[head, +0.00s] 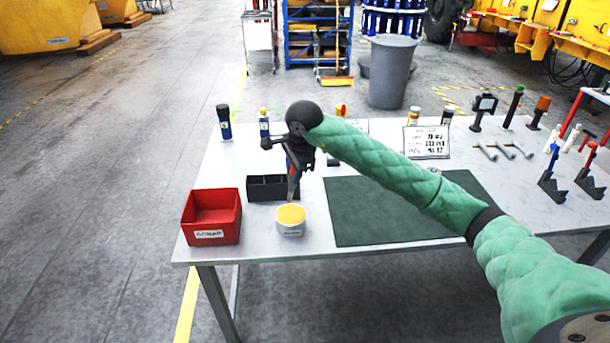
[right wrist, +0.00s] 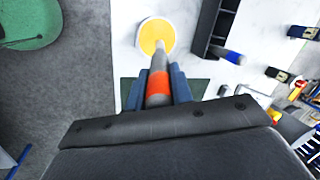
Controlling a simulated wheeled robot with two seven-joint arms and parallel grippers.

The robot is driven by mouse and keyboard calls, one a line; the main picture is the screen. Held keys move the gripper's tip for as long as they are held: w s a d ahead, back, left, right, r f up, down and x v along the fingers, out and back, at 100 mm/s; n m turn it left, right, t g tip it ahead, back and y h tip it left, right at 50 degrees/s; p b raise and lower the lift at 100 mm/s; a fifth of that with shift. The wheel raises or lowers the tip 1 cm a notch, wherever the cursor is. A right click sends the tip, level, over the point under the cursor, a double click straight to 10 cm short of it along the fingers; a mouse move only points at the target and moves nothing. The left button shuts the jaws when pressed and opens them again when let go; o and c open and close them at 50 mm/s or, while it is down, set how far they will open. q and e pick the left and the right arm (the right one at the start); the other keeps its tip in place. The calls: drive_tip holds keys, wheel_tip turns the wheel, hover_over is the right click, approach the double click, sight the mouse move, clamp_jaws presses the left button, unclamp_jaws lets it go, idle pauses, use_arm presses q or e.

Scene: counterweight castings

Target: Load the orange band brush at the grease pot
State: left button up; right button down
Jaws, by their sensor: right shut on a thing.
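The grease pot (head: 290,228) is a white round tub with a yellow top face, near the table's front edge; it also shows in the right wrist view (right wrist: 157,37). My right gripper (head: 294,160) is above the pot, its jaws shut on the orange band brush (right wrist: 158,82). The brush has a grey body with an orange band and points down, its tip in line with the yellow face. I cannot tell whether the tip touches the grease. My left gripper is not in view.
A red bin (head: 212,238) stands left of the pot. A black divided box (head: 262,190) sits just behind it. A dark green mat (head: 380,228) lies bare to the right. Bottles, a sign (head: 427,142) and tools stand further back and right.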

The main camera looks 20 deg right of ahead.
drive_tip(key=shift+s+d, duration=0.1)
drive_tip(key=shift+d, duration=0.4)
drive_tip(key=shift+r+t, duration=0.1)
drive_tip(key=shift+t, duration=0.2)
drive_tip(key=shift+w+a+f, duration=0.1)
drive_tip(key=shift+w+f, duration=0.2)
drive_tip(key=shift+s+f, duration=0.15)
drive_tip(key=shift+f, duration=1.05)
wheel_tip(320, 180, down, 2)
drive_tip(key=shift+f, duration=0.6)
